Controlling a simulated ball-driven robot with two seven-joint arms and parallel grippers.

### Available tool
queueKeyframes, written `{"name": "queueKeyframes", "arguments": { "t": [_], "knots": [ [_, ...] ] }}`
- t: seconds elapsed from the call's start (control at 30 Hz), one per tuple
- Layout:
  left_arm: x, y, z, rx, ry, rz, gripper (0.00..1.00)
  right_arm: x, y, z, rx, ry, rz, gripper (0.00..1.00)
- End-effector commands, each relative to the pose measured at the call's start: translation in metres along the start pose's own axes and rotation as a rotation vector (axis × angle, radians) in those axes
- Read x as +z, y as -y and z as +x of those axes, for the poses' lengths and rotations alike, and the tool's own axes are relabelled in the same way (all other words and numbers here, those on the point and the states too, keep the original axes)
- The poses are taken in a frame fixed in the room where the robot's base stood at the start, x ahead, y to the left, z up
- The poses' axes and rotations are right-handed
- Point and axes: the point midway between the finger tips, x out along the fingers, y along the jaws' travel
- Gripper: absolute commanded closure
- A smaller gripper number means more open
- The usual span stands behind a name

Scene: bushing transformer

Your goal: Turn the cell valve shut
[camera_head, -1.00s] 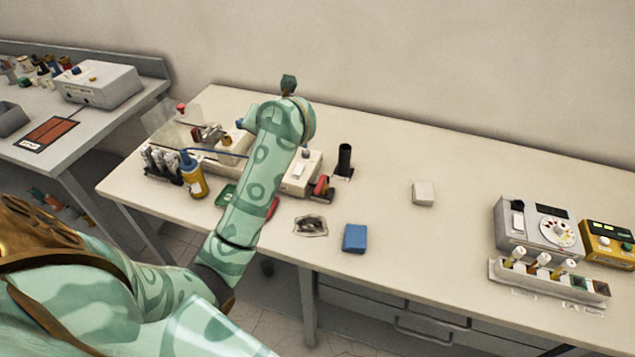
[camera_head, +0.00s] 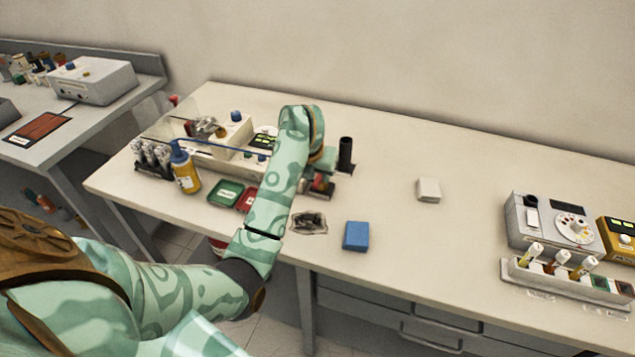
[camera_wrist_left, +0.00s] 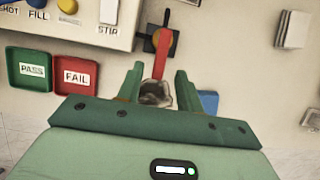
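The valve is a red lever (camera_wrist_left: 162,58) on an orange pivot over a dark block, at the right side of the white unit in the left wrist view. The lever points from the pivot back toward my gripper. In the head view the valve (camera_head: 320,183) shows as a small red and dark part, partly hidden by my arm. My left gripper (camera_wrist_left: 158,74) is open. Its two green fingers are on either side of the lever's near end, with gaps between; I cannot tell their height above it. My right gripper is not in view.
A green PASS tray (camera_wrist_left: 30,69) and red FAIL tray (camera_wrist_left: 76,76) lie left of the gripper. A crumpled item on a small mat (camera_head: 308,223) and a blue block (camera_head: 355,236) lie in front. A black cylinder (camera_head: 345,154) stands close behind the valve. The table's middle is mostly clear.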

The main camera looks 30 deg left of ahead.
Motion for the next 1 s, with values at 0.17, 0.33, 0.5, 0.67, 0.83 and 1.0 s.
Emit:
{"name": "queueKeyframes", "arguments": {
  "t": [0.17,0.33,0.5,0.67,0.83,1.0],
  "knots": [
    [0.000,0.000,0.019,0.000,-0.001,0.000,0.64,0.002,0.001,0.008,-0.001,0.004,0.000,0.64],
    [0.001,0.000,0.022,0.001,0.002,0.001,0.64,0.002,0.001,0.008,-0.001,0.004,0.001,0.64],
    [0.001,0.000,0.021,0.001,0.002,0.001,0.66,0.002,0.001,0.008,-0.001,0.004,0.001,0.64],
    [0.001,0.000,0.021,0.001,0.001,0.001,1.00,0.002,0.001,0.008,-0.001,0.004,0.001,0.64],
    [0.001,0.000,0.022,0.001,0.001,-0.002,1.00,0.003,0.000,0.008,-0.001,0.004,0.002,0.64],
    [0.001,0.003,0.022,0.011,0.001,-0.029,1.00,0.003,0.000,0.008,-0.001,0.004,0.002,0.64]
  ]
}}
